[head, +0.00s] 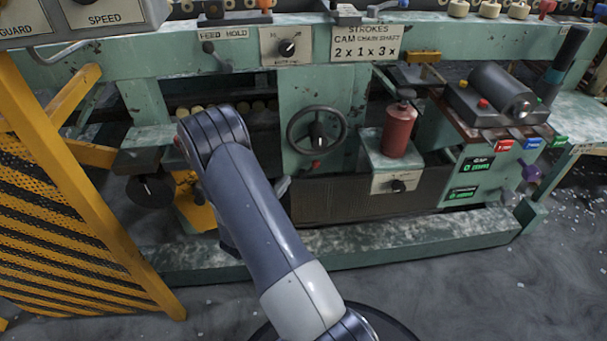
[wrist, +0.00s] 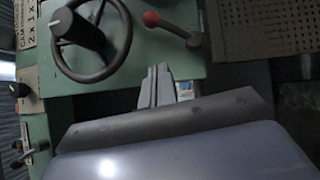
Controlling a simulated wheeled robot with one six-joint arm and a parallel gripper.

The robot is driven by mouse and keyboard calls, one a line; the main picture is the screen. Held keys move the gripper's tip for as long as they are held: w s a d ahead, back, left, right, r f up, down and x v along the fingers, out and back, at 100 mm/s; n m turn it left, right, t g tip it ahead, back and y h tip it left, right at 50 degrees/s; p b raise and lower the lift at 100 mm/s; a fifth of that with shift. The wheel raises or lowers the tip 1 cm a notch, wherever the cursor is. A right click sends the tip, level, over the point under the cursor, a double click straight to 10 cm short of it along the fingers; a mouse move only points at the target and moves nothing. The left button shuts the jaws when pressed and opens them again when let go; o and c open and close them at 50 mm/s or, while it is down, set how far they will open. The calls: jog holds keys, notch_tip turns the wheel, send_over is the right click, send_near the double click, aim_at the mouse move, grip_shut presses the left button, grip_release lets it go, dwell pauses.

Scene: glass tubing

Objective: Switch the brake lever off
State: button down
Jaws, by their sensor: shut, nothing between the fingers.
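A short dark lever with a red ball knob (wrist: 151,19) is on the green machine panel, below the handwheel in the head view, where its red knob (head: 316,165) also shows. No readable brake label shows beside it, so I cannot confirm it is the brake lever. In the wrist view the lever slants from its pivot at the right up to the knob at the left. My gripper (wrist: 158,84) is shut and empty, close to the panel, with a gap between its tips and the lever. In the head view my arm hides most of it.
The black handwheel (head: 317,131) is close to the lever. A red bottle (head: 398,130) stands on a green box to the right. A yellow guard (head: 70,190) stands at the left. A green rail (head: 350,245) runs along the machine's foot. Grey floor is open in front.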

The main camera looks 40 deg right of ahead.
aim_at(304, 172)
jog(key=shift+s+d+r+b, duration=0.15)
jog(key=shift+d+b, duration=0.1)
jog(key=shift+d, duration=0.9)
jog(key=shift+d+r+b, duration=0.1)
jog(key=shift+d+b, duration=0.15)
jog(key=shift+d, duration=0.95)
jog(key=shift+s+d+r+b, duration=0.15)
jog(key=shift+d+b, duration=0.1)
jog(key=shift+d, duration=0.9)
